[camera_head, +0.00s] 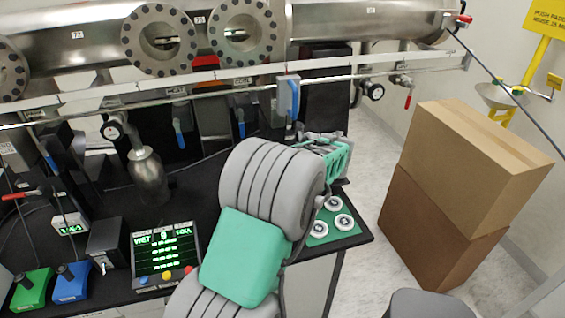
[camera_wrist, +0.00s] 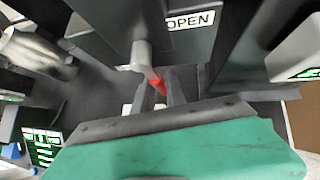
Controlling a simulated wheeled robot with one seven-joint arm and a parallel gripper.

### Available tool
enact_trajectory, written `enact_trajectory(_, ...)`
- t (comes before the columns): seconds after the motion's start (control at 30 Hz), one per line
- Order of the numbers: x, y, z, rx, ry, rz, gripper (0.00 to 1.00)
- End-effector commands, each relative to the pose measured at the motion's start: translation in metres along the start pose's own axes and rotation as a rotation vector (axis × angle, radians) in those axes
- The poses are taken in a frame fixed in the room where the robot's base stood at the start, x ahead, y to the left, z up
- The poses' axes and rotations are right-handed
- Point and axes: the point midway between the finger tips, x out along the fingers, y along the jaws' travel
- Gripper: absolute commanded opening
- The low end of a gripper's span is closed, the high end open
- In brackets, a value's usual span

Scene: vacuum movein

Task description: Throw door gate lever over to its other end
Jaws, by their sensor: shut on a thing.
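The door gate lever (camera_wrist: 155,81) shows in the wrist view as a short red-tipped handle on a light grey round hub. It comes out of a dark box (camera_wrist: 112,25) that has an OPEN label (camera_wrist: 190,21) up and to the right of the lever. My gripper (camera_wrist: 159,94) is shut on the red end of the lever. In the head view my gripper (camera_head: 334,150) is at the right end of the black bench, in front of a tall dark box (camera_head: 327,85). There the lever is hidden behind my arm and gripper.
A steel tube (camera_head: 345,22) with round flanges runs across the back. A blue-handled valve (camera_head: 289,97) hangs left of my gripper. Stacked cardboard boxes (camera_head: 465,160) stand at right, with bare floor between.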

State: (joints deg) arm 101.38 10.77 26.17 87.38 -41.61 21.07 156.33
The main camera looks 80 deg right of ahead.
Motion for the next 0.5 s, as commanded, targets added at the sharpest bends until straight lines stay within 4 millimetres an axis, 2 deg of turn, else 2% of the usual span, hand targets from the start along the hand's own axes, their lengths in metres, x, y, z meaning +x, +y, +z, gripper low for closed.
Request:
enact_trajectory(0.03,0.0033,0.008,-0.0011,-0.003,0.002,0.019,0.0)
enact_trajectory(0.13,0.0035,0.0083,-0.0014,-0.003,0.003,0.02,0.0)
enact_trajectory(0.17,0.0035,0.0082,-0.0015,-0.003,0.003,0.02,0.18)
enact_trajectory(0.2,0.0034,0.0079,-0.0017,-0.002,0.004,0.019,0.21)
enact_trajectory(0.37,0.0018,0.0044,-0.0024,0.001,0.003,0.014,0.34)
enact_trajectory(0.5,0.0007,0.0019,-0.0025,0.003,0.002,0.009,0.35)
